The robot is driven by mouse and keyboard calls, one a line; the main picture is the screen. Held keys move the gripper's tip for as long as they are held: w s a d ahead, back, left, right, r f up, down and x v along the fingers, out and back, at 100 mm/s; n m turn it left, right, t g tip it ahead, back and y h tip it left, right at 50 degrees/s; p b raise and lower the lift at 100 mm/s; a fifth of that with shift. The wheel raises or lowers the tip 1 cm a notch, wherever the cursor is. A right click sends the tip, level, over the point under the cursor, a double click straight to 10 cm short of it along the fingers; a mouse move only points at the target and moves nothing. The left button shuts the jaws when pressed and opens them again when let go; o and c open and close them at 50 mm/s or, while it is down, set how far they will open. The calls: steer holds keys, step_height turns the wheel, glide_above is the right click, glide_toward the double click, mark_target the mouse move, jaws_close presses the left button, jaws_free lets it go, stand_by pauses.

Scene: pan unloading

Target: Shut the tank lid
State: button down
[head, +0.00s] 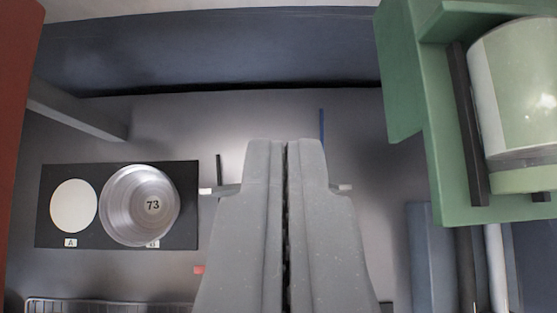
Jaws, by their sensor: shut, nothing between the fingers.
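My gripper (287,150) is in the lower middle of the head view, pointing away from the camera. Its two grey fingers are shut together with nothing between them. A green housing (408,90) is at the upper right, with a pale green and white cylinder (515,90) in it. My gripper is left of it and apart from it. I cannot tell whether this is the tank, and I cannot make out a lid for certain. My gripper hides part of the floor behind it.
A round metal pan (125,205) marked 73 stands on spot B of a black plate (190,225) at left. White spot A (73,206) is empty. A wire rack edge (100,303) shows at lower left. A dark blue-grey wall (230,50) closes the back.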

steer(key=w+f+g+p, duration=0.2)
steer(key=w+f+p, duration=0.1)
steer(key=f, duration=0.8)
steer(key=w+f+g+p, duration=0.3)
steer(key=w+f, duration=0.1)
steer(key=f, duration=0.8)
steer(key=shift+g+p, duration=0.3)
steer(key=shift+p, duration=0.05)
steer(key=shift+w+a, duration=0.1)
